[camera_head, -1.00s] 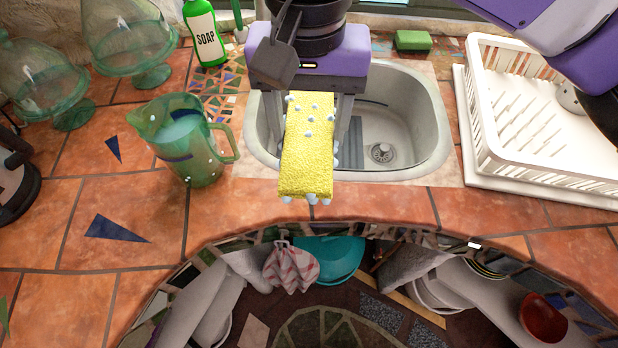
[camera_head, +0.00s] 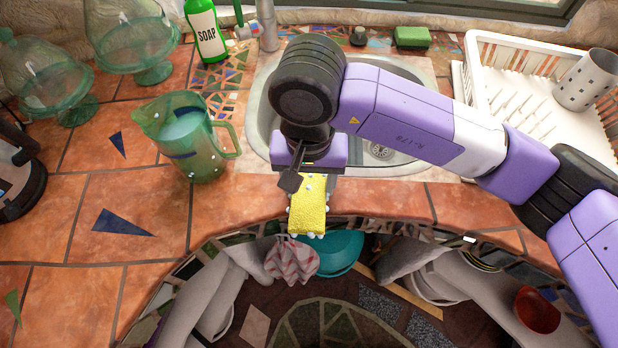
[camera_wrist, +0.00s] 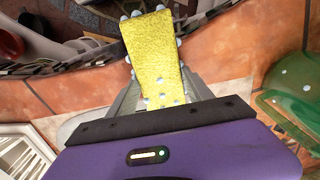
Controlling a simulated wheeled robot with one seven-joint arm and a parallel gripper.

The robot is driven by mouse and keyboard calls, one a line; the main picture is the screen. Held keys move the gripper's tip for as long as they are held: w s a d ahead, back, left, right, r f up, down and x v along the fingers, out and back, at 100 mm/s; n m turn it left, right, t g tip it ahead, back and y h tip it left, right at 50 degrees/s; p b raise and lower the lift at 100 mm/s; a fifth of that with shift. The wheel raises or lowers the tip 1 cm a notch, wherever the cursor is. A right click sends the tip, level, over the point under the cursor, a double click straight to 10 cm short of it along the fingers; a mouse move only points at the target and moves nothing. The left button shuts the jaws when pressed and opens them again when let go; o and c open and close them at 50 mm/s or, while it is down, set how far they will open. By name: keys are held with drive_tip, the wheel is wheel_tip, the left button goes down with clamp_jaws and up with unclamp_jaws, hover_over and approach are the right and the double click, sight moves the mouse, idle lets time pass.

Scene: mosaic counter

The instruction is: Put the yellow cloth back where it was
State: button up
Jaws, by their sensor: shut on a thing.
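The yellow cloth (camera_head: 308,212) is dotted with small pale beads or bubbles. My gripper (camera_head: 312,180) is shut on it, above the front edge of the counter, just in front of the sink. In the wrist view the cloth (camera_wrist: 155,55) sticks out from between the fingers of my gripper (camera_wrist: 160,98), with its far end over the counter's mosaic edge. The fingers are mostly hidden behind the gripper body in the head view. I cannot tell whether the cloth touches the counter.
The sink (camera_head: 258,125) is behind my gripper. A green pitcher (camera_head: 190,140) and a soap bottle (camera_head: 206,32) stand to the left. A white dish rack (camera_head: 490,75) is at the right, a green sponge (camera_head: 412,38) behind the sink. A red-striped cloth (camera_head: 292,262) hangs below the edge.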

drive_tip(key=shift+f, duration=0.2)
drive_tip(key=o, duration=1.3)
